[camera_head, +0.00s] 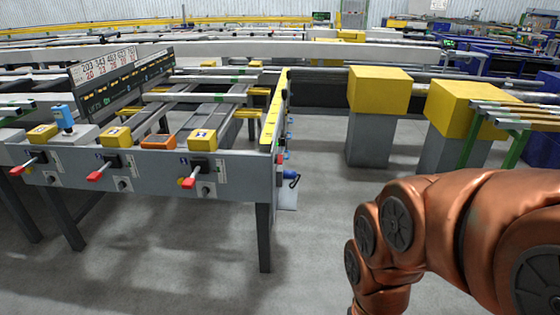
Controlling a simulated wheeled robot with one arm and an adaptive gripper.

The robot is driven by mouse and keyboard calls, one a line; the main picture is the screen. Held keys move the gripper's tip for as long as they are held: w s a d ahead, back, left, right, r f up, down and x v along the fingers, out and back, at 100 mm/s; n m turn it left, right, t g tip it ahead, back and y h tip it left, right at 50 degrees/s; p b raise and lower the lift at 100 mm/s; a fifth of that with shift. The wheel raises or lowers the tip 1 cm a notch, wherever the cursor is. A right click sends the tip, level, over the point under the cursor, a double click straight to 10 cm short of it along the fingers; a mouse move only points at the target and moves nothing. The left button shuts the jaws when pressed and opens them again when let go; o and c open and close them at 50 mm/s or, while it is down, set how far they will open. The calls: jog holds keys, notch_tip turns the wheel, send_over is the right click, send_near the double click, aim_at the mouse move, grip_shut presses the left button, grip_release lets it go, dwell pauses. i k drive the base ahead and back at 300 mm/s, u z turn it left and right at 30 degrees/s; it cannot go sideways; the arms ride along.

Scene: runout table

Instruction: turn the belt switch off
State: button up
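The runout table (140,165) stands at the left with a grey front panel. Three red-handled levers stick out of this panel: a left one (24,166), a middle one (100,172) and a right one (191,180). Each has a dark mount and a small label plate beside it. I cannot tell which control is the belt switch, or whether it is on or off. My copper-coloured arm is at the lower right, apart from the table, and runs out of the bottom edge. My gripper is out of view.
Yellow boxes (117,137), an orange box (158,141) and a blue device (63,118) sit along the table's front top. A display board (120,78) stands behind. Grey pillars with yellow tops (379,90) stand right of the table. Floor before the table is clear.

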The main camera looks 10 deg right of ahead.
aim_at(279, 158)
jog(key=z, duration=0.35)
jog(key=i, duration=0.9)
jog(key=u, duration=1.2)
